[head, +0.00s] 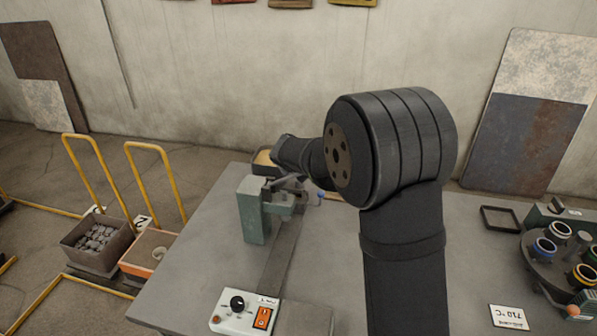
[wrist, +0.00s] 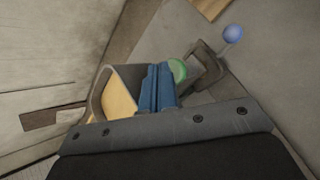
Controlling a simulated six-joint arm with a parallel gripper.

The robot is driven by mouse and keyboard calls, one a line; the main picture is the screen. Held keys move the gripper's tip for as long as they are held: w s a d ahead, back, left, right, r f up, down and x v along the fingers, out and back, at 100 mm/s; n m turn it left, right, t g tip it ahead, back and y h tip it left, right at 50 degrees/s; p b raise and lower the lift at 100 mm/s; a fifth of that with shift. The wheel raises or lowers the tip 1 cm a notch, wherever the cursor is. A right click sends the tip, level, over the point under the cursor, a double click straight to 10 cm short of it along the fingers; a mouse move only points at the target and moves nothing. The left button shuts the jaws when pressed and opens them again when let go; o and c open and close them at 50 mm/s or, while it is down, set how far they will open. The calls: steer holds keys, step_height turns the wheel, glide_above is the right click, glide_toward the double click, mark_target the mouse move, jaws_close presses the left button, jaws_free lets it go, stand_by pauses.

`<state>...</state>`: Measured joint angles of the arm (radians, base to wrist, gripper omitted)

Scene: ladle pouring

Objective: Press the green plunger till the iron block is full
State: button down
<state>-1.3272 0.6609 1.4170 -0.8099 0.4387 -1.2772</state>
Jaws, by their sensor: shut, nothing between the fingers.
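The green plunger (wrist: 178,70) shows as a round green cap in the wrist view, just right of the tips of my gripper (wrist: 158,70). My gripper's blue fingers are shut together with nothing between them. I cannot tell whether they touch the cap. A dark, blocky iron piece (wrist: 207,66) sits to the right of the cap; I cannot tell for sure if it is the iron block, and its fill is not visible.
A blue ball knob (wrist: 232,34) stands beside the iron piece. A bin with yellowish contents (wrist: 116,92) is left of my fingers. A control box (head: 245,312) with a black knob and orange switch sits at the table's front. A round rack of cups (head: 565,262) stands at the right.

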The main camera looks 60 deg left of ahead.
steer(key=shift+f, duration=0.7)
stand_by(0.3)
stand_by(0.3)
steer(key=shift+r, duration=1.45)
steer(key=shift+r, duration=2.55)
steer(key=shift+f, duration=0.15)
step_height(320, 180, up, 4)
steer(key=shift+r, duration=0.1)
steer(key=shift+f, duration=0.2)
